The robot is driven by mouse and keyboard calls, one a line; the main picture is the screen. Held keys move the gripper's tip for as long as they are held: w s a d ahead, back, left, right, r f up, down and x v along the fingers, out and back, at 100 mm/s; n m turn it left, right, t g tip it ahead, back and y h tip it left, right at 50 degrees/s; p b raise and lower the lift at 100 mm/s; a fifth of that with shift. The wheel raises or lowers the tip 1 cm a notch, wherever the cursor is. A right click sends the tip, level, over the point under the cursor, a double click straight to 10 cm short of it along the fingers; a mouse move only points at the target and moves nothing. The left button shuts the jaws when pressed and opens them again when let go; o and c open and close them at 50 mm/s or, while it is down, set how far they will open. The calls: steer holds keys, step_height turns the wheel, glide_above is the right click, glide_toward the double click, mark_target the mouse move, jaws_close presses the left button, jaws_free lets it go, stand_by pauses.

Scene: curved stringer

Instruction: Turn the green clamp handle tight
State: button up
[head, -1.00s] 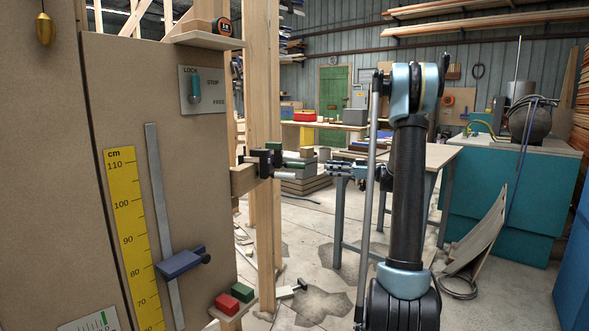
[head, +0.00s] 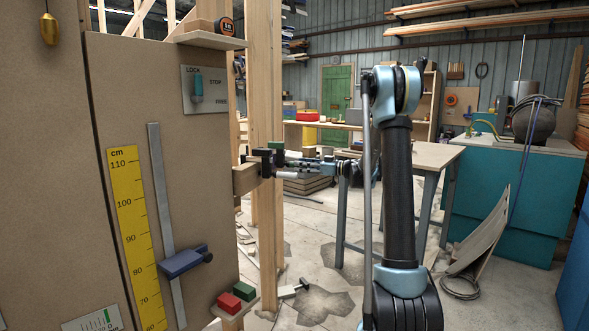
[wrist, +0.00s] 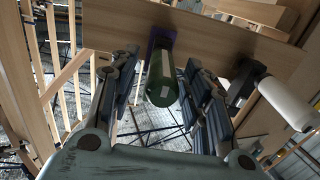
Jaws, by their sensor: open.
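The green clamp handle (wrist: 162,82) is a rounded cylinder on a purple mount against a wooden beam (wrist: 210,42) in the wrist view. My gripper (wrist: 163,68) is open, with one finger on each side of the handle and gaps visible on both sides. In the head view the green handle (head: 276,146) shows small at the beam's end, next to black clamp parts (head: 264,160). My gripper (head: 293,161) reaches it there from the right. Its exact contact is too small to tell in that view.
A white handle (wrist: 286,102) on a black clamp sits just right of my gripper. A tall wooden post (head: 264,80) stands by the beam. A panel with a yellow ruler (head: 130,220) and a blue slider (head: 184,262) fills the left. A table (head: 425,156) stands behind my arm.

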steer(key=shift+w+a, duration=0.15)
steer(key=shift+a, duration=0.55)
steer(key=shift+c, duration=0.6)
